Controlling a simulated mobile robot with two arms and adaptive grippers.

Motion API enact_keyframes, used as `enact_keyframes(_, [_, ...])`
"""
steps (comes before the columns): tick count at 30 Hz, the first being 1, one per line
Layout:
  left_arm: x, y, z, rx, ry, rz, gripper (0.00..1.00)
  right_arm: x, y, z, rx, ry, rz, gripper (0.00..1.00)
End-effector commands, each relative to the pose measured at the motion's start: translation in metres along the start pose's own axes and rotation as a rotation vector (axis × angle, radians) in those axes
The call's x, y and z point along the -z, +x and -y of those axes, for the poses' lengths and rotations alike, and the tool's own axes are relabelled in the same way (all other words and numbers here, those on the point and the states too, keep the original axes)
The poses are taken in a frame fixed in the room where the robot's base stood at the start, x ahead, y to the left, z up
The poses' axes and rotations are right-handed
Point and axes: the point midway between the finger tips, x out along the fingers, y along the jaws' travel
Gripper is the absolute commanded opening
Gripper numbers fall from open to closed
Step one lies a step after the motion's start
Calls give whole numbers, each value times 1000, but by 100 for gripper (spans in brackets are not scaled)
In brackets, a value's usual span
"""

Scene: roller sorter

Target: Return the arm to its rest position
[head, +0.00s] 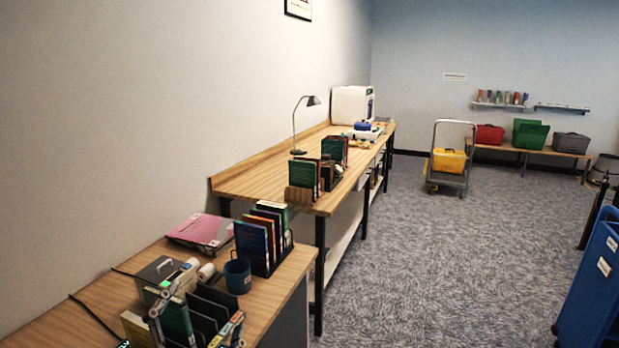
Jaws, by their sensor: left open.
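I see no book held off the desk. Whether the fingers touch the book or rack I cannot tell. Most of my left arm is out of the frame. My right gripper is not in view.
A blue mug (237,276), a filled book rack (264,239) and a pink folder (202,231) crowd the near desk (285,281). A longer workbench (258,181) runs beyond. The carpet (420,260) is clear; a blue cart (592,285) stands right.

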Motion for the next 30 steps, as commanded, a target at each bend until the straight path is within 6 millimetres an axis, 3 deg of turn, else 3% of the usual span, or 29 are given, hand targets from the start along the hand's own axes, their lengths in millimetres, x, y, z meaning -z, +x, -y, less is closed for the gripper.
enact_keyframes(1, [-34, -15, -13, -31, -77, 132, 100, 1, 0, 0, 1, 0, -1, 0])
enact_keyframes(3, [-76, -41, -33, -80, -171, 311, 100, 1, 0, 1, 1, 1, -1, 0])
enact_keyframes(6, [-125, -88, -68, -165, -286, 550, 100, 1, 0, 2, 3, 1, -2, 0])
enact_keyframes(9, [-157, -141, -101, -257, -376, 756, 100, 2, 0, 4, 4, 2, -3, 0])
enact_keyframes(15, [-180, -234, -149, -421, -490, 1050, 100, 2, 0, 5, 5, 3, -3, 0])
enact_keyframes(21, [-177, -312, -179, -571, -564, 1263, 100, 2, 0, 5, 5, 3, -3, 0])
enact_keyframes(22, [-176, -321, -183, -590, -571, 1288, 100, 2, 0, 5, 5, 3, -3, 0])
enact_keyframes(30, [-236, -311, -239, -598, -556, 1305, 100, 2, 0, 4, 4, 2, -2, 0])
